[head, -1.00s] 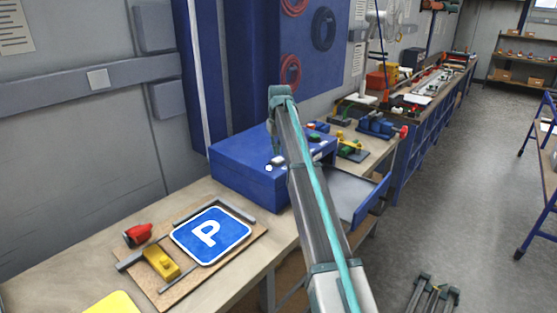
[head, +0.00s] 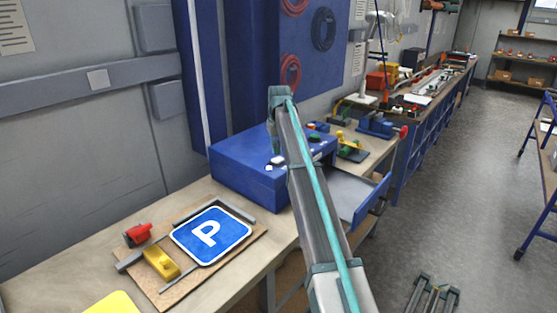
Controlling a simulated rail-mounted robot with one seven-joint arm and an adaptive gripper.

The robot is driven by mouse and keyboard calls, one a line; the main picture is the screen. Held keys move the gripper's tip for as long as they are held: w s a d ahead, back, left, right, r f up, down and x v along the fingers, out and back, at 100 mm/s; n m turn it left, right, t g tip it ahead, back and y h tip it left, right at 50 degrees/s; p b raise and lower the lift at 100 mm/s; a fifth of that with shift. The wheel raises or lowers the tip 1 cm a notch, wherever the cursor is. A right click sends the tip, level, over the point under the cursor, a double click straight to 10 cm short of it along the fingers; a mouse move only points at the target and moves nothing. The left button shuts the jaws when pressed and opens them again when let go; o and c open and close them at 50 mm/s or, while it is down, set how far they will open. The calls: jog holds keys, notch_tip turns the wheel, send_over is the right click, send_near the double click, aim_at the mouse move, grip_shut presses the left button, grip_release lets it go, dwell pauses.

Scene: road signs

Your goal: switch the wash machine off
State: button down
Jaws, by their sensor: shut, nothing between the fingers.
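The wash machine is probably the blue box (head: 245,170) on the workbench, in the middle of the head view. Small white parts (head: 277,161) show on its top, close to my gripper; I cannot tell which of them is the off switch. My gripper (head: 274,150) hangs down from the end of my arm over the box's top. It is small in the picture, shut and empty. I cannot tell whether it touches the box. My arm hides part of the box's right side. A grey flap or tray with a blue edge (head: 362,203) sticks out right of the box.
A blue parking sign (head: 209,236) lies on a board with a yellow clamp (head: 161,263) and a red part (head: 137,234) at the front left. Tools and coloured parts crowd the bench (head: 372,160) behind the box.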

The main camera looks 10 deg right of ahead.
aim_at(276, 160)
jog(key=shift+f+b, duration=0.35)
jog(key=shift+f, duration=1.1)
dwell(0.6)
jog(key=shift+r, duration=0.15)
jog(key=shift+r+p, duration=1.65)
jog(key=shift+r, duration=1.75)
